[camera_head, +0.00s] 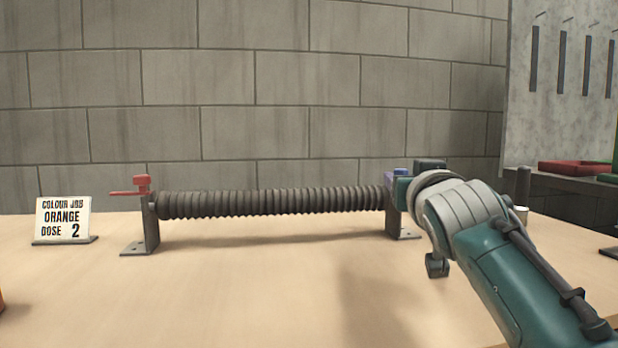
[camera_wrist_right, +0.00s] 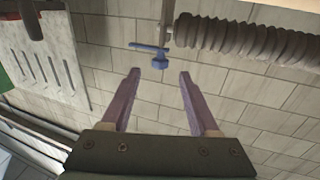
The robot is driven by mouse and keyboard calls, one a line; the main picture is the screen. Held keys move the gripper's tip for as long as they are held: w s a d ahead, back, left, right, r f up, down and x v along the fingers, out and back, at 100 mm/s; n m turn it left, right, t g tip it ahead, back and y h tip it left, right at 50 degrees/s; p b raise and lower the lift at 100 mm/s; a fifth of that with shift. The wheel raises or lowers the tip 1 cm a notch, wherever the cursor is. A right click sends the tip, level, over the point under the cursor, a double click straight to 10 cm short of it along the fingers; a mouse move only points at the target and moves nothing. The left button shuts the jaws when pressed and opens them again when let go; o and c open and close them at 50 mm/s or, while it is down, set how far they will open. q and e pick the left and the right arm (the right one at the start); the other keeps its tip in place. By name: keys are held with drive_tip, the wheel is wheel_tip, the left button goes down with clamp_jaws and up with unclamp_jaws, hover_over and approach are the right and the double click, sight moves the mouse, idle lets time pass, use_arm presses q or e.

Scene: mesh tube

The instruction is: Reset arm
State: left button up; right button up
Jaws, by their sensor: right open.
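My right arm comes in from the right in the head view, and its wrist hides much of the right gripper. In the right wrist view the right gripper (camera_wrist_right: 159,76) is open, with two purple fingers apart and nothing held. A blue valve handle (camera_wrist_right: 150,47) lies just beyond the fingertips; part of it shows in the head view (camera_head: 400,171). The dark ribbed tube (camera_head: 270,204) runs level between two metal brackets; it also shows in the wrist view (camera_wrist_right: 245,40). A red valve handle (camera_head: 141,185) tops the left bracket (camera_head: 150,230). My left gripper is out of view.
A sign (camera_head: 63,218) reading "COLOUR JOB ORANGE DOSE 2" stands at the left. A red tray (camera_head: 575,167) sits on a side shelf at the right, below a hanging panel (camera_head: 565,90). The table front (camera_head: 230,300) is clear. A block wall stands behind.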

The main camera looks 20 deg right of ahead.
drive_tip(key=s+a+r+n+g+y+p, duration=0.35)
drive_tip(key=s+a+r+p, duration=0.2)
drive_tip(key=s+p, duration=0.65)
drive_tip(key=s+a+r+n+g+y+p, duration=0.2)
drive_tip(key=s+a+r+g+p, duration=0.35)
drive_tip(key=s+p, duration=0.7)
drive_tip(key=s+a+r+n+g+y+p, duration=0.2)
drive_tip(key=s+a+r+g+y+p, duration=0.3)
drive_tip(key=s+p, duration=0.65)
wheel_tip(320, 180, up, 34)
drive_tip(key=w+t+h+p, duration=0.1)
drive_tip(key=h+p, duration=0.1)
drive_tip(key=p, duration=3.3)
drive_tip(key=shift+a+f+t, duration=0.15)
drive_tip(key=shift+a+t, duration=0.15)
drive_tip(key=shift+t, duration=0.1)
